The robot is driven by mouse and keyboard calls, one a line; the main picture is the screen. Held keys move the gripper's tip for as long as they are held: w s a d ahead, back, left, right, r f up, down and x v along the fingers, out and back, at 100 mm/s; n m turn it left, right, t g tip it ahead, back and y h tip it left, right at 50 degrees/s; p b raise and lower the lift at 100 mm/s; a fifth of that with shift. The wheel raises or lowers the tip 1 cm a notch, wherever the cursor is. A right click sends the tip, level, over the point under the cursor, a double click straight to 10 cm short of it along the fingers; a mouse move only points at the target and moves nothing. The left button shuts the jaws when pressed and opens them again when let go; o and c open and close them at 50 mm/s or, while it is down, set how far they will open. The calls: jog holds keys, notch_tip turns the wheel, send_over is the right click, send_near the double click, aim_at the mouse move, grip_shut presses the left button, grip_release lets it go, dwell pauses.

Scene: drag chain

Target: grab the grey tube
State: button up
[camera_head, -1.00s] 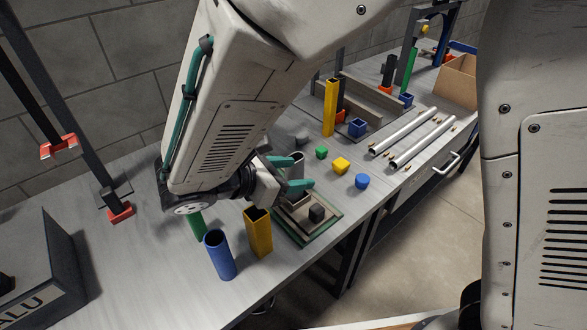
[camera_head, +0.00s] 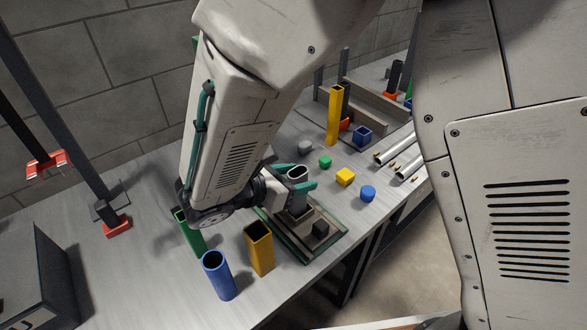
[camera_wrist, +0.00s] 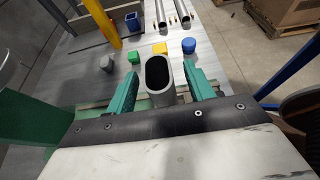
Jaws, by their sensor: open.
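The grey tube (camera_wrist: 163,98) is upright with an oval open top. It stands between the two green fingers of my gripper (camera_wrist: 162,76) in the wrist view. The fingers are open, one on each side, and a narrow gap shows beside the tube. In the head view the grey tube (camera_head: 298,204) stands at the back of a green-edged board, partly hidden by my gripper (camera_head: 294,180). I cannot tell from there whether a finger touches it.
A yellow square tube (camera_head: 260,249), a blue tube (camera_head: 219,276) and a green tube (camera_head: 193,236) stand close by at the front. A dark block (camera_head: 320,229) sits on the board (camera_head: 333,240). Small coloured blocks and a tall yellow post (camera_head: 333,115) are behind.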

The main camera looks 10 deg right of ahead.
jog(key=x, duration=0.2)
jog(key=shift+w+d+f, duration=0.1)
jog(key=shift+w+d, duration=0.05)
jog(key=shift+d, duration=0.05)
jog(key=c, duration=1.1)
jog(key=shift+c, duration=0.2)
